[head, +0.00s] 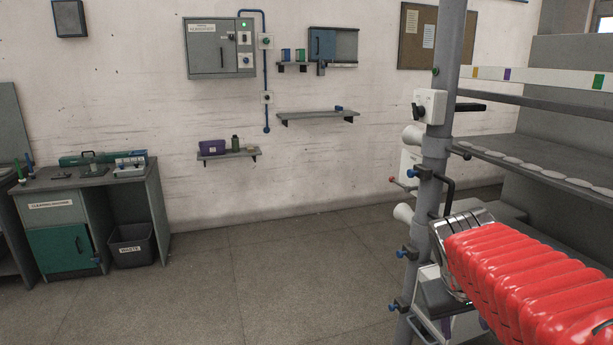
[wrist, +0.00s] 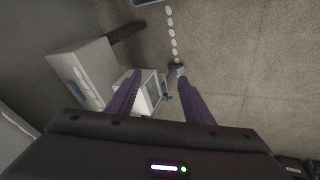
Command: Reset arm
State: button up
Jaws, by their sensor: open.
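My gripper (wrist: 159,76) shows in the wrist view as two purple fingers, spread apart and open. No object is held between them. Beyond the fingers is a pale box-like part (wrist: 152,92) of the machine, with the floor around it; nothing visibly touches the fingertips. In the head view my arm, in a red ribbed cover, reaches in from the lower right beside the machine's grey post (head: 437,150). The gripper itself cannot be made out clearly in the head view.
The machine with its shelves (head: 540,165) stands at the right. A cleaning bench (head: 95,185) and a black waste bin (head: 131,245) stand at the left. Wall shelves (head: 318,114) and a grey cabinet (head: 220,48) hang behind. The floor (head: 260,290) in the middle is clear.

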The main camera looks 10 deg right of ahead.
jog(key=s+a+f+n+t+y, duration=0.1)
jog(key=s+a, duration=0.3)
jog(key=a, duration=0.6)
jog(key=s+a+f+t+y, duration=0.1)
jog(key=s+a+t+y, duration=0.1)
jog(key=a, duration=0.8)
jog(key=shift+s+a+f+n+y, duration=0.2)
jog(key=shift+s+n+y, duration=0.2)
jog(key=shift+s+y, duration=0.5)
jog(key=shift+s, duration=0.1)
jog(key=shift+c, duration=0.5)
